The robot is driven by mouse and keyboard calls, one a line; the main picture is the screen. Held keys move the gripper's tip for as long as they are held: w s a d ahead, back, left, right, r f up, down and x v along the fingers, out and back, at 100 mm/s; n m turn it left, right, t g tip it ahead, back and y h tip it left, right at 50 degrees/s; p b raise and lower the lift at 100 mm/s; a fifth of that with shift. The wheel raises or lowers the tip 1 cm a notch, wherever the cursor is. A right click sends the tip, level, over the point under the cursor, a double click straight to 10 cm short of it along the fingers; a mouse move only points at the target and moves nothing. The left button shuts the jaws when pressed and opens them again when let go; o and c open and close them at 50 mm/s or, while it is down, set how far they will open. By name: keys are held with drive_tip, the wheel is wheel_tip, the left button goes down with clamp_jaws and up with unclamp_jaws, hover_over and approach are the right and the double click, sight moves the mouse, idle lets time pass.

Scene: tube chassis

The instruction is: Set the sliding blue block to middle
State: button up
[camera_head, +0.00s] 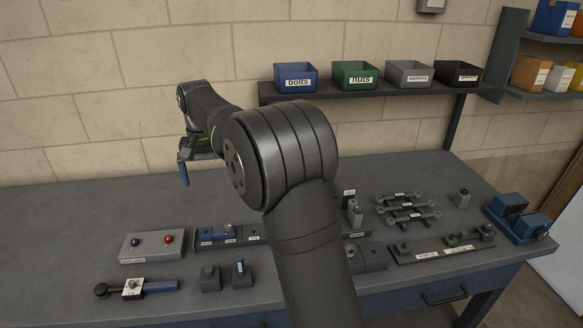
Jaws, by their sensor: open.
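The sliding blue block (216,232) sits on a dark rail (248,231) on the bench, left of my arm. The rail has several small white labels along its front, too small to read. The block lies towards the left part of the rail, around the left and middle labels; its exact stop is hard to tell. My gripper (184,168) is in the air, behind and left of the rail, apart from the block, pointing down. It is open, with nothing visible in it. The rail's right end lies close to my arm and may be partly hidden.
A grey box with blue and red buttons (152,246) stands left of the rail. Labelled fixtures (440,247) fill the right side. Bins stand on a shelf (370,94). The bench's left rear is clear.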

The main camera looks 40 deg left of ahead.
sight(217, 231)
drive_tip(key=shift+c, duration=0.4)
drive_tip(key=c, duration=0.8)
drive_tip(key=f+n, duration=1.8)
drive_tip(key=f, duration=0.1)
drive_tip(key=shift+s+a, duration=0.25)
drive_tip(key=shift+a, duration=0.05)
drive_tip(key=shift+c, duration=0.2)
